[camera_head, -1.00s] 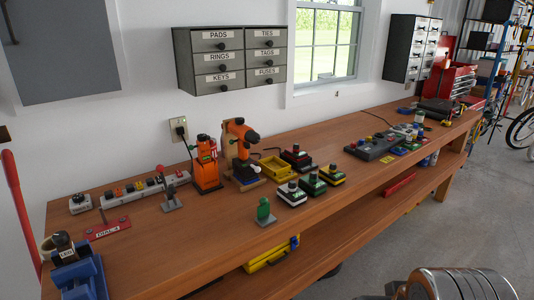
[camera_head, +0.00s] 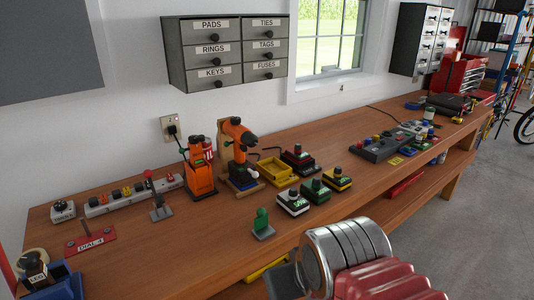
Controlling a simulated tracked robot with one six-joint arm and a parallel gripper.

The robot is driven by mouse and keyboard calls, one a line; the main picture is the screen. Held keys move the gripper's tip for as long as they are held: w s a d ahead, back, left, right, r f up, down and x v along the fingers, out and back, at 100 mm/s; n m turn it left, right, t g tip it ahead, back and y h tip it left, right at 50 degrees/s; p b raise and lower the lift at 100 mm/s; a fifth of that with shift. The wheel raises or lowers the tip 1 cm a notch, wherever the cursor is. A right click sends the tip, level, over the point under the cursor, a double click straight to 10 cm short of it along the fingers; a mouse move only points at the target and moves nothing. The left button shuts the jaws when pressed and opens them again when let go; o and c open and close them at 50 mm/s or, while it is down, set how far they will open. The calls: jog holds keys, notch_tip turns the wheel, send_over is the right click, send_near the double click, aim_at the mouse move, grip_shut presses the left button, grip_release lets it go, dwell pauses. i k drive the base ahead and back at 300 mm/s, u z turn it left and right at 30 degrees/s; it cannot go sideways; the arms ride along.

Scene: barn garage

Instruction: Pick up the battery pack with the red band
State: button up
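A dark battery pack with a red band (camera_head: 298,158) stands on the bench behind the other packs, beside a yellow tray. In front of it stand a pack with a white band (camera_head: 292,202), one with a green band (camera_head: 315,191) and one with a yellow band (camera_head: 337,180). A silver and red part of my arm shows at the lower right, in front of the bench edge. My gripper's fingertips cannot be made out, and no pack is seen held.
The yellow tray (camera_head: 277,170) and an orange drill (camera_head: 238,152) on its stand are left of the red-banded pack. A green upright piece (camera_head: 262,223) stands nearer the front edge. A grey control panel (camera_head: 383,146) lies to the right. Bare bench (camera_head: 190,245) is at front left.

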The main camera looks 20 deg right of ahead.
aim_at(296, 155)
jog(key=u, duration=0.35)
jog(key=i, duration=0.9)
jog(key=u, duration=0.15)
